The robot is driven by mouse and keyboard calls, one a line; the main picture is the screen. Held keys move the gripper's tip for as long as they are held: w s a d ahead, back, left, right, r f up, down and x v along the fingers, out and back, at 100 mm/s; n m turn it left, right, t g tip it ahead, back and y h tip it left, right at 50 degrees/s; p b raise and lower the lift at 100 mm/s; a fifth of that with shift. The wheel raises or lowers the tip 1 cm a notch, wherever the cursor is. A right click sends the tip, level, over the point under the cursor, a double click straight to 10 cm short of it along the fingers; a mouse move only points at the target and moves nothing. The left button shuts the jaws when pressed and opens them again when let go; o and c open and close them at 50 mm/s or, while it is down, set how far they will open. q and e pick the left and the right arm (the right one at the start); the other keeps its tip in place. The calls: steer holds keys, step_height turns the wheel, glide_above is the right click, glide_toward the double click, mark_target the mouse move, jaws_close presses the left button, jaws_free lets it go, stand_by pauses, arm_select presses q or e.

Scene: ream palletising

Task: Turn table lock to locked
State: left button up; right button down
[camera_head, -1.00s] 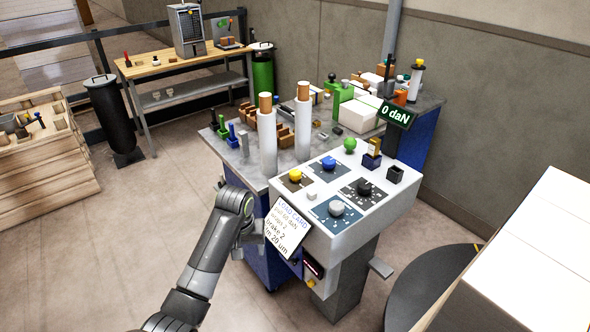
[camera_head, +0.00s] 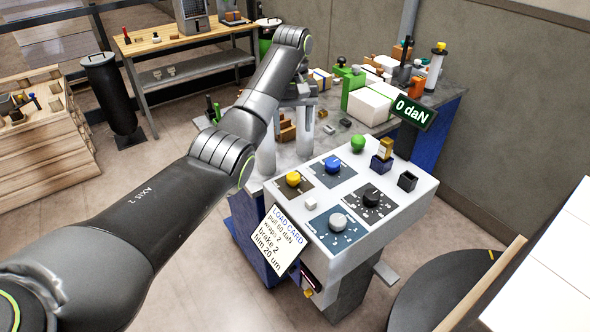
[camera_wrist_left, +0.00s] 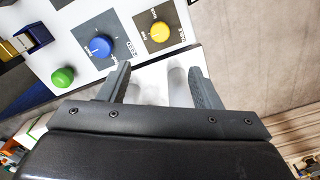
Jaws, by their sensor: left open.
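The white control panel (camera_head: 330,262) carries a yellow knob (camera_head: 293,179) on a dark plate at its far-left corner, with a blue knob (camera_head: 332,163) beside it. In the left wrist view, the yellow knob (camera_wrist_left: 160,31) and blue knob (camera_wrist_left: 101,46) lie beyond the fingers. The small plate lettering is hard to read, so I cannot be sure which is the table lock. My left gripper (camera_head: 299,112) hangs beyond the panel over the grey table, apart from both knobs. In the left wrist view the left gripper (camera_wrist_left: 162,84) is open and empty. My right gripper is out of view.
Pale upright cylinders (camera_wrist_left: 180,84) lie beyond my left fingers. The load card (camera_head: 281,240) hangs in front.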

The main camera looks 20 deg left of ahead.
arm_select(q)
step_height(320, 180, down, 3)
steer(key=p, duration=0.1)
glide_above(293, 175)
step_height(293, 175, down, 9)
steer(key=shift+s, duration=0.15)
step_height(293, 175, down, 4)
steer(key=shift+r, duration=0.15)
steer(key=shift+f, duration=0.45)
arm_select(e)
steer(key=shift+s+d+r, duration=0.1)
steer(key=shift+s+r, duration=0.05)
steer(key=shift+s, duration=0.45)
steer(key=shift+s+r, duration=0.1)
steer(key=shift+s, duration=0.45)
arm_select(q)
steer(key=c, duration=1)
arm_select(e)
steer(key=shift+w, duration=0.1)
